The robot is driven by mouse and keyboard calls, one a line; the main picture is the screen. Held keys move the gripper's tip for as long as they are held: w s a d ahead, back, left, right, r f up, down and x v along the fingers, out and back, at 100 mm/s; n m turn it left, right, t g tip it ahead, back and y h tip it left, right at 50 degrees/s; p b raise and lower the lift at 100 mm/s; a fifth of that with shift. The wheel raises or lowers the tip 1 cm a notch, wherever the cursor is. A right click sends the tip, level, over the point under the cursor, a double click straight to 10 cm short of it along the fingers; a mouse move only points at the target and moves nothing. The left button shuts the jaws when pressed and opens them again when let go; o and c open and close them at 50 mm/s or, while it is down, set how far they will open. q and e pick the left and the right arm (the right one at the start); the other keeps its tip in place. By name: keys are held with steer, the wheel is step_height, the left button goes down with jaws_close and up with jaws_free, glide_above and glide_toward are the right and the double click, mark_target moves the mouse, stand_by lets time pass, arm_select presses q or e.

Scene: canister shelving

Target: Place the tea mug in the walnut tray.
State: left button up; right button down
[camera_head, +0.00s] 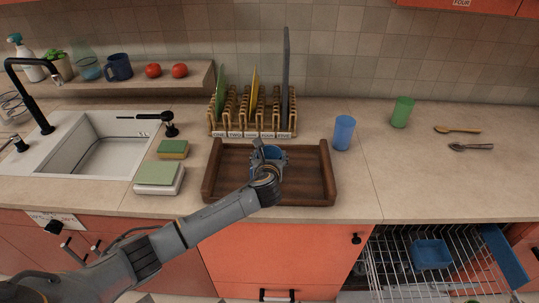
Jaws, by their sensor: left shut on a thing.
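The walnut tray (325,180) lies on the counter in front of the dish rack, with dark wooden walls. My left arm reaches in from the lower left, and my left gripper (266,162) is over the tray's middle. It is shut on a blue mug (274,151), mostly hidden behind the gripper. I cannot tell whether the mug touches the tray floor or hangs just above it. A dark blue mug (119,67) stands on the back ledge at the left. My right gripper is not in view.
A rack (252,133) with upright plates stands behind the tray. A blue cup (343,132) stands close to the tray's right, and a green cup (402,111) farther right. A sponge (173,149) and sink (95,155) are left. An open dishwasher rack (400,260) is below right.

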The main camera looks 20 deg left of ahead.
arm_select(q)
steer(key=o, duration=1.4)
steer(key=b+v, duration=0.1)
steer(key=v, duration=1.1)
steer(key=shift+d, duration=0.1)
